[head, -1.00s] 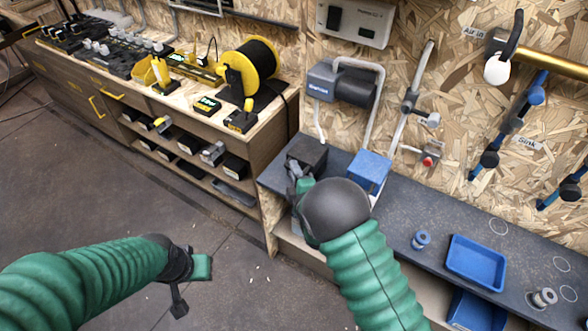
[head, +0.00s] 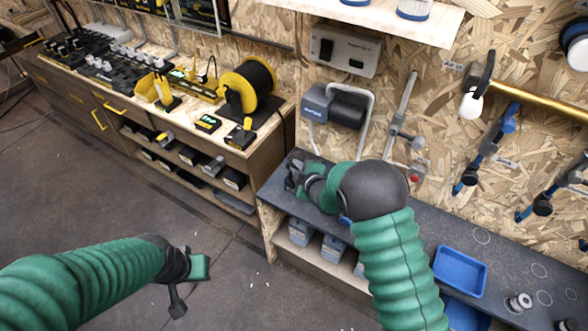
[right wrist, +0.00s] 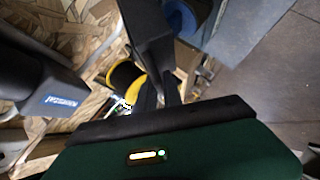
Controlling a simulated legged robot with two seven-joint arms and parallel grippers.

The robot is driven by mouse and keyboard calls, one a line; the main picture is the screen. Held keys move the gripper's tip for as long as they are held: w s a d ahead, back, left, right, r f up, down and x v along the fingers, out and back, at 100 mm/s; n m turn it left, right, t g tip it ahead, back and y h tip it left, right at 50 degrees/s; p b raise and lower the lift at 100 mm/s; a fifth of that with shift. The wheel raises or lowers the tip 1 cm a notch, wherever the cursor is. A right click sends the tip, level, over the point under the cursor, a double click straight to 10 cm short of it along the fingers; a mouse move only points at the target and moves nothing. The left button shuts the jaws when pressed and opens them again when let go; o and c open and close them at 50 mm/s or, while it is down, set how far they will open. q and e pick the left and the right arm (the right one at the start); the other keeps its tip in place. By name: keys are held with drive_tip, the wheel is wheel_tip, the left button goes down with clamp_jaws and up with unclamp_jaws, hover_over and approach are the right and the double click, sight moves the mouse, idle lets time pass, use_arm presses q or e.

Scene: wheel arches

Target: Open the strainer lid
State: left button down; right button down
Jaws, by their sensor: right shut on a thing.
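My right gripper (head: 294,174) is at the left end of the dark bench top, below the grey pump-like unit. It is shut on a dark part, which I take to be the strainer lid. In the right wrist view a dark flat piece (right wrist: 150,38) stands at the fingers; I cannot tell how far it is tilted. A blue round part (right wrist: 181,18) shows beside it. My arm hides most of the strainer in the head view. My left gripper (head: 190,268) hangs over the floor at the lower left, holding nothing that I can see.
The grey wall unit (head: 338,103) is close behind my right gripper. A blue tray (head: 460,270) and metal spool (head: 519,302) are on the bench (head: 420,218) to the right. A workbench with a yellow cable reel (head: 248,85) stands left. The floor (head: 90,190) is open.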

drive_tip(key=shift+w+d+r, duration=0.4)
drive_tip(key=shift+w+r, duration=0.05)
drive_tip(key=shift+w, duration=0.05)
drive_tip(key=c, duration=1.5)
unclamp_jaws()
drive_tip(key=p+v, duration=0.1)
drive_tip(key=v, duration=1.5)
drive_tip(key=shift+s, duration=0.35)
